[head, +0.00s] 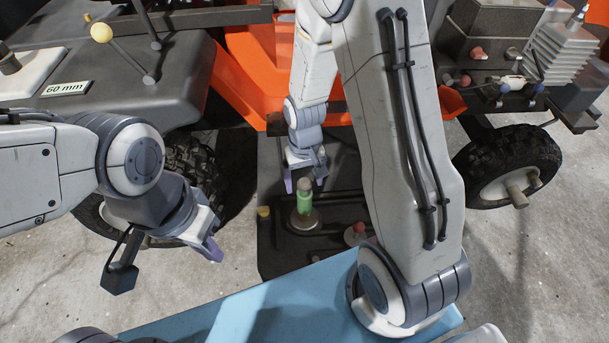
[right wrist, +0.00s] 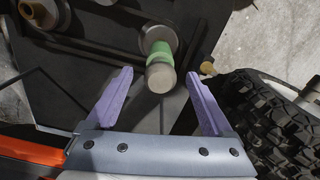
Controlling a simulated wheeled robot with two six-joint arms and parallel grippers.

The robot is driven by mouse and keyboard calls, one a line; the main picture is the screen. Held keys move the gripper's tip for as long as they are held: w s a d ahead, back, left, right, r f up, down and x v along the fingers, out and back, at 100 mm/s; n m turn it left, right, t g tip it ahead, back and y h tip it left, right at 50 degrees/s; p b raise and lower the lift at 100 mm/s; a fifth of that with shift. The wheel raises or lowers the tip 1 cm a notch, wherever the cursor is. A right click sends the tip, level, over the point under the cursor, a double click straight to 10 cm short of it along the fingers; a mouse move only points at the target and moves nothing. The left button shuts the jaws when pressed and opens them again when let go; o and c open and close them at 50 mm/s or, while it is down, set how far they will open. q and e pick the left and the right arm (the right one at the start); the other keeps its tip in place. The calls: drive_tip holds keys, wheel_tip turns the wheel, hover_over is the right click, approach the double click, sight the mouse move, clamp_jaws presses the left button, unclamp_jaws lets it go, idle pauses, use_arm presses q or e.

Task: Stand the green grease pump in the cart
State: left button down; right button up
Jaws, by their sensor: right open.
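The green grease pump (head: 304,198) stands upright on a round metal disc on a dark panel in the head view, its pale cap upward. It also shows in the right wrist view (right wrist: 160,63). My right gripper (head: 305,181) is open just above and around the pump's top in the head view. In the right wrist view the gripper's two purple fingers (right wrist: 160,77) stand apart on either side of the pump's cap, without visible contact. My left gripper (head: 207,246) is at the left, away from the pump, and its opening is unclear. Which part is the cart is unclear.
A red knob (head: 359,229) and a yellow knob (head: 263,212) are on the dark panel near the pump. A blue surface (head: 275,305) lies in front. Large black tyres (head: 508,165) stand at the sides. An orange body (head: 265,75) is behind. My right arm hides part of the middle.

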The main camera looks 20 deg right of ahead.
sight(305, 205)
drive_tip(key=shift+f+b, duration=0.8)
drive_tip(key=shift+f, duration=1.15)
use_arm(q)
wheel_tip(305, 205, down, 2)
drive_tip(key=shift+f, duration=0.2)
use_arm(e)
clamp_jaws()
drive_tip(key=c, duration=0.9)
unclamp_jaws()
drive_tip(key=shift+c, duration=0.2)
clamp_jaws()
use_arm(q)
drive_tip(key=shift+r+p, duration=0.8)
use_arm(e)
drive_tip(key=shift+r, duration=0.7)
